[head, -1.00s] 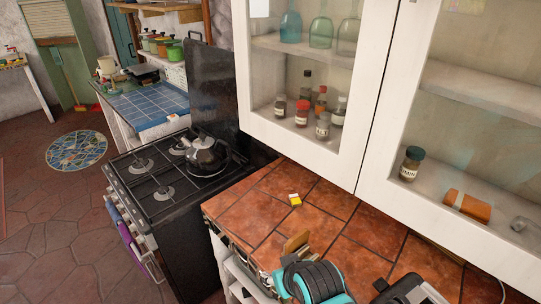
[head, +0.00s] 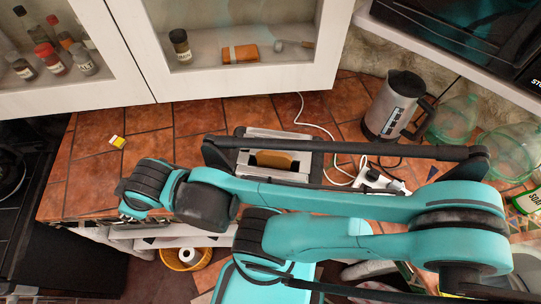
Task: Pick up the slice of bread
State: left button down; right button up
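A tan slice of bread (head: 277,160) sits upright in a slot of the silver and black toaster (head: 275,133) on the tiled counter. Only its upper part shows above the slot. My teal and black arm crosses the middle and right of the head view, in front of the toaster, and covers part of it. I cannot make out the fingers of either gripper. Nothing is seen holding the bread.
A grey kettle (head: 391,108) and glass jars (head: 453,118) stand at the right of the counter (head: 185,118). A white cord runs behind the toaster. A small yellow box (head: 117,142) lies at left. Glazed cabinets (head: 235,82) hang above the back.

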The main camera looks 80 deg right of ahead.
aim_at(277, 160)
jog(key=u, duration=0.4)
jog(key=k+j+u, duration=0.1)
jog(key=u, duration=0.25)
jog(key=j+u, duration=0.15)
jog(key=u, duration=0.25)
jog(key=z, duration=0.5)
jog(key=j+z, duration=0.1)
jog(key=z, duration=0.4)
jog(key=k+z, duration=0.1)
jog(key=z, duration=1.4)
jog(key=k+z, duration=0.1)
jog(key=z, duration=0.9)
